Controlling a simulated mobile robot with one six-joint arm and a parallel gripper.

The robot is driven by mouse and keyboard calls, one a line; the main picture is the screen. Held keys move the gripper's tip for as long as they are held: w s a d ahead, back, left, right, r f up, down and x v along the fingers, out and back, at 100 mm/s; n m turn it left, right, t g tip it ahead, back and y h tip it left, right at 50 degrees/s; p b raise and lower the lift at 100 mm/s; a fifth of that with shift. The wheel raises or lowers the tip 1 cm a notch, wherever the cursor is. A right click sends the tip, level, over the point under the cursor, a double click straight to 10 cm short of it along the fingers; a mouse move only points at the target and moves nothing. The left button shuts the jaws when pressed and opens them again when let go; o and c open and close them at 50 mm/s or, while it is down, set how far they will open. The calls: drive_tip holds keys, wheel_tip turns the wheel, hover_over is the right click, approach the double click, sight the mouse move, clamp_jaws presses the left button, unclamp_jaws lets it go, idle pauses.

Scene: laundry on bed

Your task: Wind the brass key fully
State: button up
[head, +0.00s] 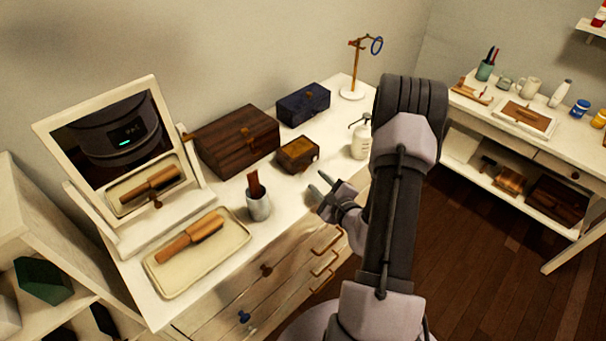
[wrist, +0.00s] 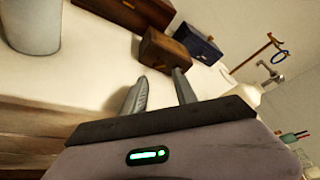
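A small brown wooden box (head: 298,154) with a lighter top sits on the white dresser, in front of the large chest. A tiny light detail shows at its right end, too small to identify as the brass key. The box also shows in the wrist view (wrist: 164,50), just beyond the fingertips. My gripper (head: 318,181) is open and empty, in front of the box on the near side. Its two fingers (wrist: 160,75) stand apart in the wrist view and point toward the box. No key is clearly visible in either view.
A large dark wooden chest (head: 238,142), a blue box (head: 303,105) and a brass stand (head: 352,92) are behind. A white pump bottle (head: 361,139) stands right of the small box. A grey cup (head: 258,205), mirror (head: 183,139) and brush tray (head: 164,285) are left.

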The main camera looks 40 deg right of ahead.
sight(305, 168)
drive_tip(key=x, duration=0.7)
drive_tip(key=shift+w+b, duration=0.4)
clamp_jaws()
